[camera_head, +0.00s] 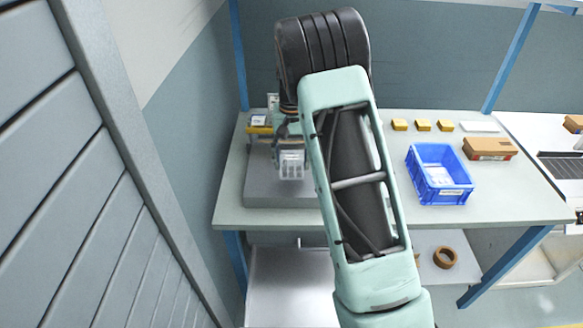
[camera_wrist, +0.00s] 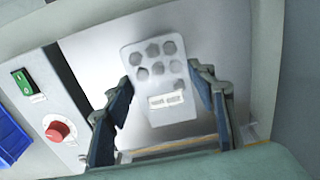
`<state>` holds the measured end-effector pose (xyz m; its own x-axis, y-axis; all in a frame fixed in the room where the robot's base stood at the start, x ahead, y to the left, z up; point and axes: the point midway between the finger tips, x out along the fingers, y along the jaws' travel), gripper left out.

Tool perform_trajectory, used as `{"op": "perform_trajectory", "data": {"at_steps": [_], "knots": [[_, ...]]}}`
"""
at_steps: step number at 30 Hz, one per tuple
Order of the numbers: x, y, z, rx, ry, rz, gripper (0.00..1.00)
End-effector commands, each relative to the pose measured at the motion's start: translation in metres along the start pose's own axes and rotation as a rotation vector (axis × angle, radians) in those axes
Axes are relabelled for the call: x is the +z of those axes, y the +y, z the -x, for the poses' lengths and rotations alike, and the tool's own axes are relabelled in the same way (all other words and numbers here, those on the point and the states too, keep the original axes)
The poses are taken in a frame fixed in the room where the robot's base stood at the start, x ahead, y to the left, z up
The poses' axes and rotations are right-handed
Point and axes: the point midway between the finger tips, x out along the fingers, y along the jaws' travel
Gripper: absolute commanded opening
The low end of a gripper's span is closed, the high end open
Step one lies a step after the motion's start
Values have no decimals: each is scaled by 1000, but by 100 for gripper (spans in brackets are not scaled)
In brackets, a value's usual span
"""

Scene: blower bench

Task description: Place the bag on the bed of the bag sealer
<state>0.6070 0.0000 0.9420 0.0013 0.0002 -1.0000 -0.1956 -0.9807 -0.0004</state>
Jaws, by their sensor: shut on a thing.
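The bag (camera_wrist: 160,100) is a pale, flat pouch with several grey round or six-sided pieces showing and a white label. In the wrist view it stands between the two fingers of my gripper (camera_wrist: 165,82), which is shut on it. In the head view the bag (camera_head: 291,166) hangs below my gripper (camera_head: 290,143), over the grey bag sealer (camera_head: 265,190) at the left end of the bench. The sealer's smooth grey bed (camera_wrist: 95,45) fills the wrist view behind the bag. Whether the bag touches the bed is unclear. My arm hides the sealer's right part.
The sealer's panel has a red knob (camera_wrist: 57,131) and green switch (camera_wrist: 22,82). A blue bin (camera_head: 440,190), several yellow boxes (camera_head: 422,125) and a brown carton (camera_head: 488,149) stand to the right. A grey slatted surface (camera_head: 70,180) fills the near left.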

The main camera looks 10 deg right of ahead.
Motion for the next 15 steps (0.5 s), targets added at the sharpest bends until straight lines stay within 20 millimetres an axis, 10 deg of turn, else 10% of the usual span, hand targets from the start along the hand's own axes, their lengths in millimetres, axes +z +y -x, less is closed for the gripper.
{"op": "perform_trajectory", "data": {"at_steps": [15], "knots": [[-3,-1,-35,0,0,0,25]]}}
